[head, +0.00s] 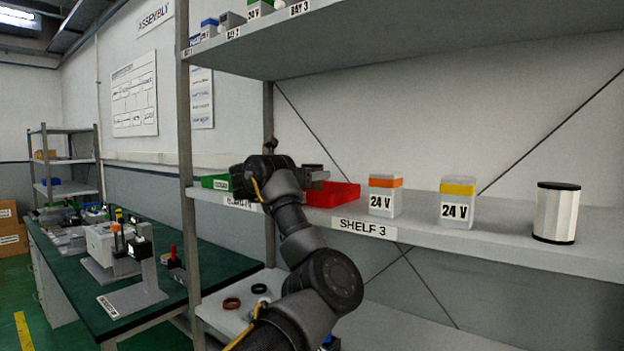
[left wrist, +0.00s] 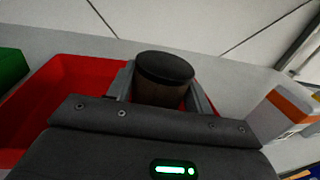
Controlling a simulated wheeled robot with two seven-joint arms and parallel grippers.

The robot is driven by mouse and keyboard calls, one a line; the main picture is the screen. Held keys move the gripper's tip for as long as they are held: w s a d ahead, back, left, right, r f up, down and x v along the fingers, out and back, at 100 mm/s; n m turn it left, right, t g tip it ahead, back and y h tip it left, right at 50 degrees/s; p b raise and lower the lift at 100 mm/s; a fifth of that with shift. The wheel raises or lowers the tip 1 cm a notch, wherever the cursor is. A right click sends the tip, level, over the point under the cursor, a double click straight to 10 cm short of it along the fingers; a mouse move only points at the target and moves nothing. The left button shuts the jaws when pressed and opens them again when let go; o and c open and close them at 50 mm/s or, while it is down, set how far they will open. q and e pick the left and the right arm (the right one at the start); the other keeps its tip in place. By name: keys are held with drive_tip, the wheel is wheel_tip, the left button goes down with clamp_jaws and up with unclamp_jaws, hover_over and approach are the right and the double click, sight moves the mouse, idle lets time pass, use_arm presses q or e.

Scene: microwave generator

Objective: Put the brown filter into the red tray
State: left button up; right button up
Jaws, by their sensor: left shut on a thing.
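The red tray (head: 335,194) sits on the middle shelf, partly behind my left arm in the head view. It also shows in the left wrist view (left wrist: 62,75), on the left side. My left gripper (head: 312,174) is at the tray. In the left wrist view it is shut on the brown filter (left wrist: 160,92), a short cylinder with a black top. The filter is upright between the fingers, at the tray's right side. I cannot tell its height over the tray. The filter is hard to make out in the head view. My right gripper is not in view.
A green tray (head: 215,182) is left of the red tray. Right of it stand an orange-banded box (head: 384,197), a yellow-banded box (head: 457,203) and a white cylinder with black ends (head: 556,213). An upper shelf (head: 420,38) hangs above. A green workbench (head: 190,285) is at left.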

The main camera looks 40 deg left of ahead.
use_arm(q)
drive_tip(key=shift+s+f, duration=0.1)
drive_tip(key=o, duration=0.9)
drive_tip(key=shift+o, duration=0.5)
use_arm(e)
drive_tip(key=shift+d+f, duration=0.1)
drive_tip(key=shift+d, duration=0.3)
use_arm(q)
drive_tip(key=shift+r, duration=0.35)
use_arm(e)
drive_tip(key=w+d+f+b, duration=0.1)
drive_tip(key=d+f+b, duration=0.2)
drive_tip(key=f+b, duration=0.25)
use_arm(q)
drive_tip(key=s+a+b, duration=0.1)
drive_tip(key=s+b, duration=0.4)
drive_tip(key=s, duration=0.6)
drive_tip(key=shift+s+a+f+b, duration=0.15)
drive_tip(key=shift+s+a+b, duration=0.25)
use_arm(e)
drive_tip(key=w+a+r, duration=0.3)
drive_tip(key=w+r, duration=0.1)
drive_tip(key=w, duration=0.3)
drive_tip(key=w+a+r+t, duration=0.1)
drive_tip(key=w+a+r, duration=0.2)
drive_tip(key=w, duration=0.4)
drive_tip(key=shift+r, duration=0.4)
